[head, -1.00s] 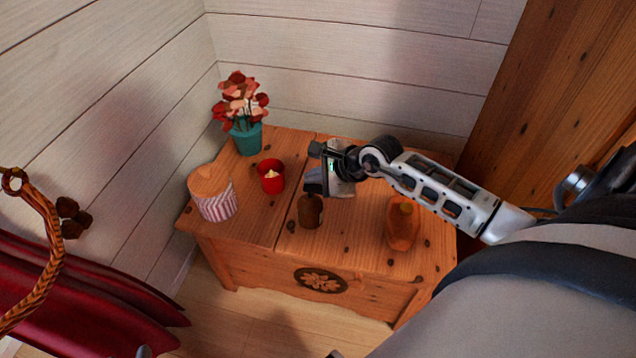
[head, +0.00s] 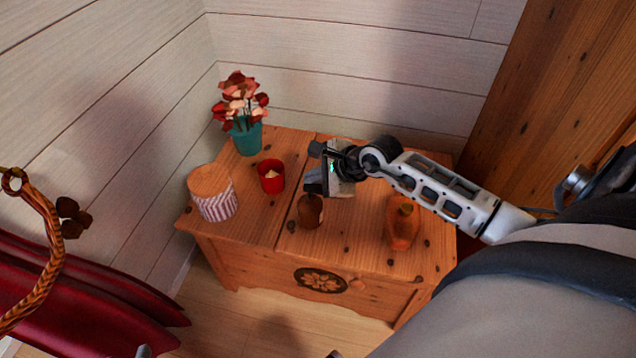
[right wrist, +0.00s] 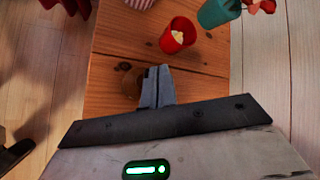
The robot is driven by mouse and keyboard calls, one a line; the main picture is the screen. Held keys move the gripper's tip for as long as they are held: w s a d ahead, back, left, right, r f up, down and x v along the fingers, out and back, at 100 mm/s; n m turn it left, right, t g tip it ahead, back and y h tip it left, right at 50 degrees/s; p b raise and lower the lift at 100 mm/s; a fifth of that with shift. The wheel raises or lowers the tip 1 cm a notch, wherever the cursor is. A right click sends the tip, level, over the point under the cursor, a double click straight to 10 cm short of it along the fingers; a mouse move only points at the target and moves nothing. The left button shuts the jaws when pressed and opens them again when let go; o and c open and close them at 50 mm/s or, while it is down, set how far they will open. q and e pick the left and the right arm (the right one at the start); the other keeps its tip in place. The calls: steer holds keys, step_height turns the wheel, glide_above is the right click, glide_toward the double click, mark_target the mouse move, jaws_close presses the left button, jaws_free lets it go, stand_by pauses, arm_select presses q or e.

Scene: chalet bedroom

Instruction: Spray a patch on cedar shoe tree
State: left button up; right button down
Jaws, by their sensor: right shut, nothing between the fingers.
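The cedar shoe tree (head: 401,228) appears to be the orange-brown object on the right part of the wooden chest, below my right forearm. A small dark brown bottle (head: 311,213) stands on the chest left of it; its top is partly hidden by my gripper. My right gripper (head: 314,182) is shut and empty, above and close beside the bottle; I cannot tell if they touch. In the right wrist view its closed fingers (right wrist: 157,86) cover part of the brown bottle (right wrist: 131,84). My left gripper is not in view.
The wooden chest (head: 262,221) also holds a red candle cup (head: 270,183), a striped jar with a wooden lid (head: 217,204) and a teal flower pot (head: 247,139). Plank walls stand behind and left. A tall wooden panel (head: 545,80) is at right.

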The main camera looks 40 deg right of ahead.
mark_target(314, 187)
stand_by(0.4)
steer(key=shift+f+b, duration=0.35)
steer(key=shift+f, duration=0.35)
stand_by(0.3)
steer(key=shift+r+p, duration=0.45)
steer(key=shift+r, duration=0.25)
step_height(314, 187, up, 6)
steer(key=p, duration=0.5)
steer(key=shift+r, duration=0.1)
stand_by(0.7)
